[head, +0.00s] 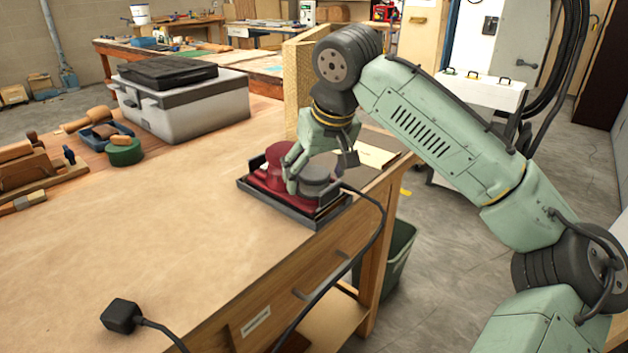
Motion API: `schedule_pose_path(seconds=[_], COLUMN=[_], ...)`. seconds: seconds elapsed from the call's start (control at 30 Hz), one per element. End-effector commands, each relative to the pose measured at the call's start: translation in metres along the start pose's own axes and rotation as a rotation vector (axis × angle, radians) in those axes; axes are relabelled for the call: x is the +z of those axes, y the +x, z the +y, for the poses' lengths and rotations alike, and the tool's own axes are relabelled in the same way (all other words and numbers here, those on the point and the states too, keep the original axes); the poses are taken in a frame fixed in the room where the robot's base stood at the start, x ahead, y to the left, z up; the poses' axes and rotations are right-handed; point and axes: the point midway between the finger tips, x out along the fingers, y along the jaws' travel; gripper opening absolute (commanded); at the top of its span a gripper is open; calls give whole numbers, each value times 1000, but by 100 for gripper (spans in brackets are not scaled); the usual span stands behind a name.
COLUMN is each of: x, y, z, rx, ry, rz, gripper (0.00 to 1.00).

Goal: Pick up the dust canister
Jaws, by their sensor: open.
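A red sander (272,170) sits in a shallow dark tray (287,213) on the workbench, near its right front edge. A round grey part, which looks like the dust canister (319,183), sits at the right side of the sander. My gripper (319,170) is open, pointing down over this grey part. One finger is on its left, beside the red body, and the other is to its right and higher. I cannot tell whether either finger touches it. The gripper hides part of the sander and the far side of the canister.
A black cable (381,213) runs from the tray over the bench edge, and a black plug (122,316) lies at the front left. An upright wooden panel (297,85) stands behind the gripper. A grey toolbox (185,105) and hand tools lie at the left. The bench middle is clear.

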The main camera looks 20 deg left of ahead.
Motion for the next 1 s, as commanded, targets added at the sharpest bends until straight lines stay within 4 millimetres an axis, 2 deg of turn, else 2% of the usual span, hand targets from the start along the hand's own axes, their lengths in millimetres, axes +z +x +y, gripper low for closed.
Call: schedule_pose_path(seconds=[0.13, 0.37, 1.0], x=[0, 0, 0], y=[11, 12, 11], z=[0, 0, 0], rx=[0, 0, 0], ry=[1, 1, 1], rz=[1, 1, 1], gripper=[74, 72, 30])
